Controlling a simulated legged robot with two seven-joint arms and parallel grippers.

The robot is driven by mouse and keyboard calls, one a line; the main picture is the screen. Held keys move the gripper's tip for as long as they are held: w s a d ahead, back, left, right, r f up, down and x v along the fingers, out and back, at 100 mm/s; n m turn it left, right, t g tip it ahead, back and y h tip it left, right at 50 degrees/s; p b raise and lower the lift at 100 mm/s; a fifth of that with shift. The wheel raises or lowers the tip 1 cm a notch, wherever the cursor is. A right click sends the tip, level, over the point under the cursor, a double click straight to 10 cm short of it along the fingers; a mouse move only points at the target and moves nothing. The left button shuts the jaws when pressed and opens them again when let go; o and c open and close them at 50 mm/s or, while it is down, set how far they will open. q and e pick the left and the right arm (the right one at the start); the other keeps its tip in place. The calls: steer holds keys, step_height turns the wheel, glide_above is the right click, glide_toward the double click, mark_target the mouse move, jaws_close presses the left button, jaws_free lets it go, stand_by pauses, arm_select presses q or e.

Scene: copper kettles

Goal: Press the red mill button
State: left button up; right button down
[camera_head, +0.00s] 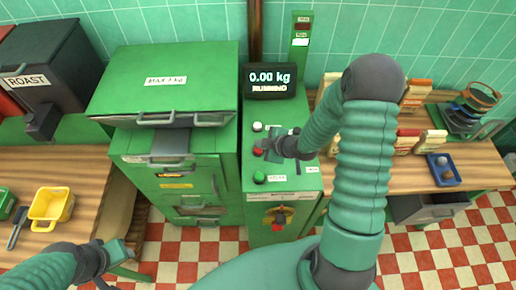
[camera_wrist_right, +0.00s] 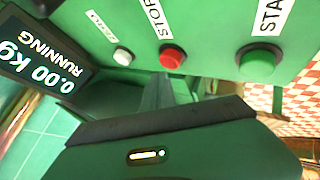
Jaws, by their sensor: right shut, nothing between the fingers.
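The red button (camera_head: 258,150) is on the green mill panel (camera_head: 252,185), between a white button (camera_head: 257,127) and a green button (camera_head: 259,177). In the right wrist view the red button (camera_wrist_right: 172,58) is beside a label reading STOP. My right gripper (camera_head: 270,146) is shut and empty, with its tips just right of the red button in the head view. In the right wrist view the shut fingers (camera_wrist_right: 163,90) point at the red button; I cannot tell whether they touch it. My left gripper (camera_head: 128,250) is at the lower left, away from the mill; its jaw state is unclear.
A display (camera_head: 270,80) above the buttons reads 0.00 kg and RUNNING. A large green cabinet (camera_head: 165,80) stands left of the panel. A wooden counter (camera_head: 400,175) with bags and a scale (camera_head: 468,115) is at right. A yellow bin (camera_head: 50,207) sits at left.

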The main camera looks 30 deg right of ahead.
mark_target(261, 151)
steer(key=shift+f, duration=0.1)
steer(key=shift+d+f+b, duration=0.1)
steer(key=shift+f+b, duration=0.2)
steer(key=shift+f+b, duration=0.45)
steer(key=shift+f, duration=0.05)
stand_by(0.5)
steer(key=shift+r, duration=0.1)
steer(key=shift+r+p, duration=0.75)
steer(key=shift+r, duration=0.1)
step_height(261, 151, up, 5)
steer(key=p, duration=0.4)
steer(key=shift+r+p, duration=0.1)
steer(key=shift+p, duration=0.2)
stand_by(0.4)
